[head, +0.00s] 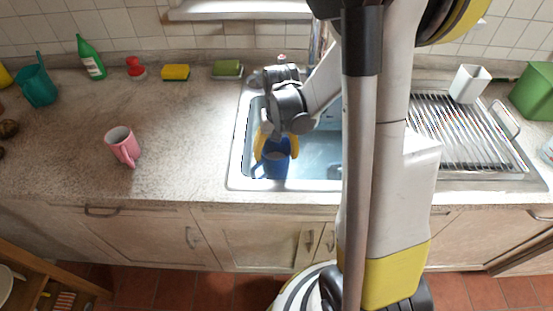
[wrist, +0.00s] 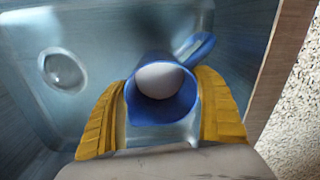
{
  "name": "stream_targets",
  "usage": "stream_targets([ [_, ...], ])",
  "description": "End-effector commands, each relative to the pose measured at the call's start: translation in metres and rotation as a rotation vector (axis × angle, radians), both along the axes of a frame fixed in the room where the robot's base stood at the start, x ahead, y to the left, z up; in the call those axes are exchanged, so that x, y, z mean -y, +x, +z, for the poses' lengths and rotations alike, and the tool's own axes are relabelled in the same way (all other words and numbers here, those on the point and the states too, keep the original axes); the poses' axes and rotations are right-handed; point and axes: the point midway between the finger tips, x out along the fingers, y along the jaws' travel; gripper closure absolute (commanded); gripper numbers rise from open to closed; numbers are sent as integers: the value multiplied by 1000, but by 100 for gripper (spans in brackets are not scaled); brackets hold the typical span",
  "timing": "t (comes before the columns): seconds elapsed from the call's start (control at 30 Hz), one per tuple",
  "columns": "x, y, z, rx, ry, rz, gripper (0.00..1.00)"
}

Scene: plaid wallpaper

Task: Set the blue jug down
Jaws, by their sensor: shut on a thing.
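The blue jug (head: 274,163) is in the sink area at the middle of the counter, near the sink's front edge. My gripper (head: 277,147) reaches down over the sink with its yellow fingers shut on the jug. In the wrist view the jug (wrist: 163,112) is between the two yellow fingers of my gripper (wrist: 165,100), its handle pointing to the upper right. A pale round shape shows inside the jug; I cannot tell what it is. Whether the jug's base touches the sink bottom is hidden.
The metal sink (head: 320,165) has a drain (wrist: 62,70) in its floor. A pink mug (head: 123,147) stands on the clear counter left of it. A wire drying rack (head: 465,130) with a white cup (head: 469,84) is on the right. Sponges (head: 175,72) and a green bottle (head: 91,60) stand at the back.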

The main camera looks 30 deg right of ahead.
Motion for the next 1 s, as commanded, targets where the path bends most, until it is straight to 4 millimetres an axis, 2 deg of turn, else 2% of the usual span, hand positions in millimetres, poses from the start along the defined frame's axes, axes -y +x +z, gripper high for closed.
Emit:
stream_targets([
  [0.07,0,0,-11,0,0,0,64],
  [0.43,0,0,-14,0,0,0,64],
  [0.47,0,0,-14,0,0,0,20],
  [0.5,0,0,-13,0,0,0,7],
  [0.53,0,0,-13,0,0,0,0],
  [0.83,0,0,-9,0,0,0,0],
  [1.0,1,-1,20,0,0,0,0],
])
